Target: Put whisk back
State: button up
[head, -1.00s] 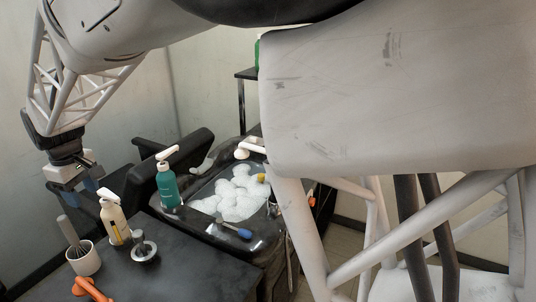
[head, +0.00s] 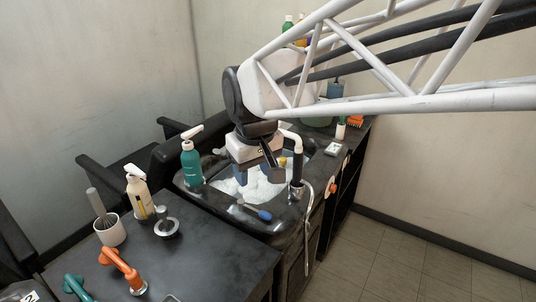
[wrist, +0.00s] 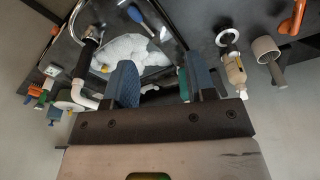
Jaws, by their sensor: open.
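The whisk (head: 99,205) stands handle-up, tilted slightly left, in a white cup (head: 111,235) on the dark counter at the left of the head view. In the wrist view the cup (wrist: 265,46) and the grey whisk handle (wrist: 277,74) show at the upper right. My gripper (head: 257,178) is over the sink basin, far to the right of the whisk and cup. In the wrist view its two blue fingers (wrist: 156,88) are apart with nothing between them. The fingertips are partly hidden in the head view.
The black sink (head: 195,195) holds white foam, and a blue-handled brush (head: 256,212) lies on its front rim. An orange-handled tool (head: 122,270) is in front. The counter's middle right is clear.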

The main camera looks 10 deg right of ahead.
jog(key=s+d+f+m, duration=0.2)
jog(key=s+d, duration=0.3)
jog(key=s, duration=0.2)
jog(key=s+d+f+m, duration=0.2)
jog(key=s+d, duration=0.3)
jog(key=s, duration=0.2)
jog(key=shift+d+f+t, duration=0.25)
jog(key=shift+t, duration=0.15)
jog(key=shift+h, duration=0.3)
